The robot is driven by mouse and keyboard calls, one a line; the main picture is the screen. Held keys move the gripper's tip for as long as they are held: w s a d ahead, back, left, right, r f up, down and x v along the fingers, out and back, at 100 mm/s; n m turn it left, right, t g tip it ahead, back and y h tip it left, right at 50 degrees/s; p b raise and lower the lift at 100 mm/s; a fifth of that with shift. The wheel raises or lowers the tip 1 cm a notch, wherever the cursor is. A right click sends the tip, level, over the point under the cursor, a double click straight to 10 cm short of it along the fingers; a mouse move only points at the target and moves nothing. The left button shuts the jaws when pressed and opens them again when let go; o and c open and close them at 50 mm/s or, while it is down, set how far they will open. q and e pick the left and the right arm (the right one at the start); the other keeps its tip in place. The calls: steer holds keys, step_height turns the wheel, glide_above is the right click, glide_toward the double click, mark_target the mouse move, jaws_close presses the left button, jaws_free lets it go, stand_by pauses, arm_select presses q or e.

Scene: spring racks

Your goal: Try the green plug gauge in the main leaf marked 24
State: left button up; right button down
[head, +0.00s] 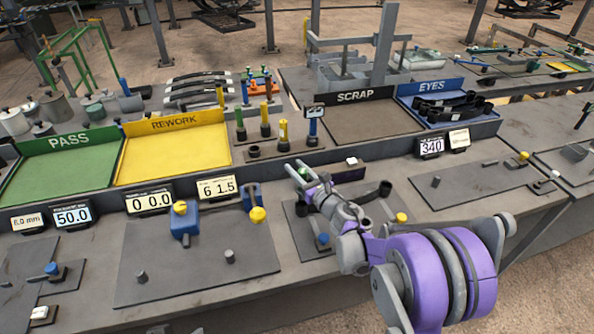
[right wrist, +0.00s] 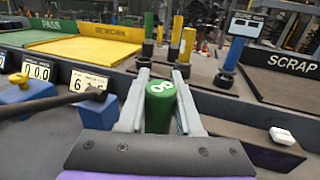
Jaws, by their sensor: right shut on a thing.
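My right gripper (head: 302,174) comes in from the lower right and is shut on the green plug gauge (right wrist: 160,108). In the right wrist view the gauge sits between both fingers (right wrist: 160,100), its end showing a pale mark like an 8. In the head view only a bit of green (head: 306,174) shows at the fingertips. A dark leaf with a rolled eye (head: 384,189) lies near the gripper, partly hidden by it. I cannot read a 24 on it. The gauge is apart from that eye. My left gripper is out of view.
Yellow and blue gauges (head: 283,132) stand upright on a rack behind the gripper. The PASS tray (head: 62,170), REWORK tray (head: 172,148), SCRAP tray (head: 368,122) and EYES tray (head: 440,118) line the back. Displays (head: 150,198) and a blue fixture (head: 184,222) stand left.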

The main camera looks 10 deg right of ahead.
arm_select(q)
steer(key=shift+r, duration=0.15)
arm_select(e)
steer(key=shift+r, duration=0.25)
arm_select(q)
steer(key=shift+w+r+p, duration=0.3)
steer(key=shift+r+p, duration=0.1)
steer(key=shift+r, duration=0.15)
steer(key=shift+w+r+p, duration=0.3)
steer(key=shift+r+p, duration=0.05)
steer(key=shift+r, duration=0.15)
arm_select(e)
step_height(320, 180, up, 4)
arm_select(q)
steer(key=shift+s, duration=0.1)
